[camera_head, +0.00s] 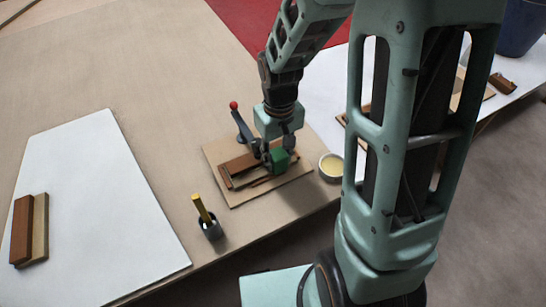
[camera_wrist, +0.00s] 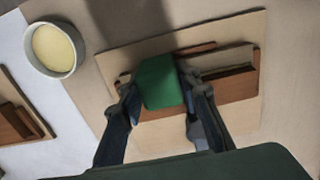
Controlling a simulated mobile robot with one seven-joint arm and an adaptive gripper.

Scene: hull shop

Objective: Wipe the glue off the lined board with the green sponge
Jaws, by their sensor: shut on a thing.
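The green sponge (camera_head: 280,161) is between the fingers of my gripper (camera_head: 275,155), which is shut on it. In the wrist view the sponge (camera_wrist: 158,82) shows between the two dark fingers. It is over a tan board (camera_head: 238,200) that carries brown wooden pieces (camera_head: 238,168). The same board (camera_wrist: 118,62) lies under the fingers in the wrist view. I cannot tell whether the sponge touches the board or the wood. No lines or glue can be made out on the board; the sponge and fingers hide part of it.
A bowl of pale yellow stuff (camera_head: 331,167) stands just right of the board. A red-knobbed lever tool (camera_head: 240,124) is behind it. A dark cup with a yellow stick (camera_head: 209,226) stands in front. A white panel (camera_head: 95,190) with wooden blocks (camera_head: 30,230) lies left.

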